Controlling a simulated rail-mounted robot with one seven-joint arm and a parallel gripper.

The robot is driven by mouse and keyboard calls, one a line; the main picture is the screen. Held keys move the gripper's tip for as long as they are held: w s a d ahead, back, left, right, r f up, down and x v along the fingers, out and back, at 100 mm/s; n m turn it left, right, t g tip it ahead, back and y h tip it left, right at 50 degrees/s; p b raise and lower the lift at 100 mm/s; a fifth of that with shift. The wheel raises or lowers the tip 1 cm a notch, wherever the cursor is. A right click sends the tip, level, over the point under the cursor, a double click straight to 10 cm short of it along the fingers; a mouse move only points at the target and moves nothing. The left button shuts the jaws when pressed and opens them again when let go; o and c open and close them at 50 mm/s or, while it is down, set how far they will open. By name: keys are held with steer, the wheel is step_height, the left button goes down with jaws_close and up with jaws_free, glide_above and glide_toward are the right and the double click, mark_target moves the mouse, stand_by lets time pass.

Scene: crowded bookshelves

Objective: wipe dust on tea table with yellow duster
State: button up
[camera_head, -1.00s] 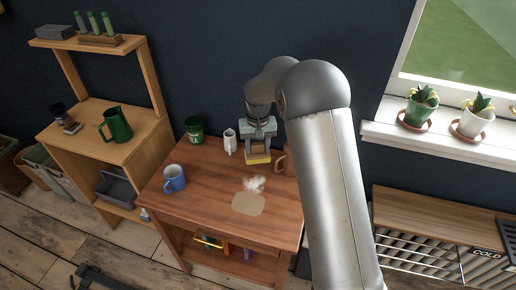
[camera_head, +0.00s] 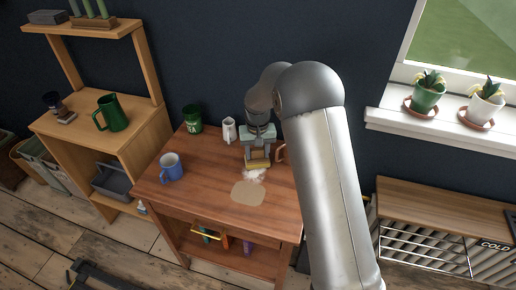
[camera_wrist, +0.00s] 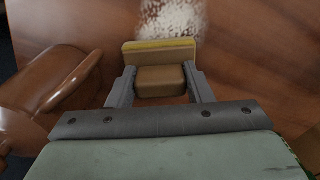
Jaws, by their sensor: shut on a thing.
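The tea table (camera_head: 215,168) is a reddish-brown wooden table. A white patch of dust (camera_head: 254,175) lies on its top; the dust also shows speckled at the top of the wrist view (camera_wrist: 172,14). My gripper (camera_head: 257,152) is shut on the yellow duster (camera_head: 257,163), just behind the dust. In the wrist view the duster (camera_wrist: 160,50) is a flat pad with a yellow edge, and its brown grip block (camera_wrist: 160,80) sits between my fingers. The pad appears very close to the dust; I cannot tell whether it touches the tabletop.
A brown mug (camera_wrist: 45,75) stands close beside my gripper. A blue mug (camera_head: 172,167), a white pitcher (camera_head: 229,130) and a green tea tin (camera_head: 192,119) stand on the table. The front left tabletop is clear.

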steer(key=shift+s+a+f, duration=0.1)
steer(key=shift+s+a, duration=0.05)
steer(key=shift+s, duration=0.3)
steer(key=shift+s+a+f, duration=0.1)
steer(key=shift+s+a, duration=0.05)
steer(key=shift+s, duration=0.3)
steer(key=shift+s+a+r+b, duration=0.1)
steer(key=shift+s+a+b, duration=0.25)
steer(key=shift+s, duration=0.85)
steer(key=shift+s+a+f+b, duration=0.15)
steer(key=shift+s+a, duration=0.35)
steer(key=shift+s, duration=0.65)
steer(key=shift+s+a+r+b, duration=0.15)
steer(key=shift+s+a+b, duration=0.25)
steer(key=shift+s, duration=0.8)
steer(key=shift+w+d+p, duration=0.35)
steer(key=shift+w+d, duration=0.15)
steer(key=shift+w, duration=1)
steer(key=shift+w+d+p, duration=0.3)
steer(key=shift+w+d, duration=0.25)
steer(key=shift+w, duration=0.9)
steer(key=shift+w+d+p, duration=0.35)
steer(key=shift+w+d, duration=0.15)
steer(key=shift+w, duration=1)
steer(key=shift+w+d+r, duration=0.1)
steer(key=shift+w+r, duration=0.05)
steer(key=shift+w, duration=0.15)
steer(key=shift+s+r+p, duration=0.1)
steer(key=shift+r+p, duration=2.15)
steer(key=shift+r, duration=1.75)
